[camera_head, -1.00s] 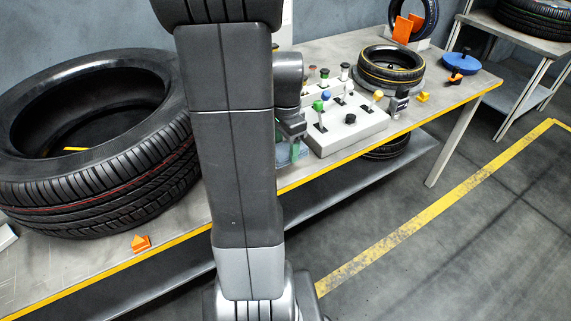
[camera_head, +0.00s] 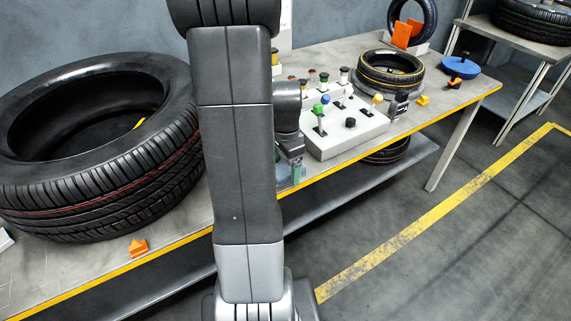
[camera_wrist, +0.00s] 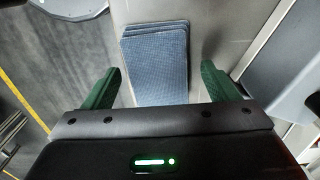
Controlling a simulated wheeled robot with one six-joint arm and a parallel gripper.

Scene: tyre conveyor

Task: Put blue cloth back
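A folded blue cloth (camera_wrist: 155,40), looking like a flat layered stack, lies on the grey bench top in the wrist view, between my two green fingers. My gripper (camera_wrist: 161,69) is open, one finger on each side of the cloth with a gap to it; I cannot tell how high the fingertips are. In the head view my gripper (camera_head: 297,172) is at the bench's front edge, left of the white control box. My arm hides most of the cloth there.
The white control box (camera_head: 345,137) with coloured knobs stands right of my gripper. A small tyre (camera_head: 390,67) lies behind it. A large tyre (camera_head: 100,185) and an orange wedge (camera_head: 138,247) are on the left.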

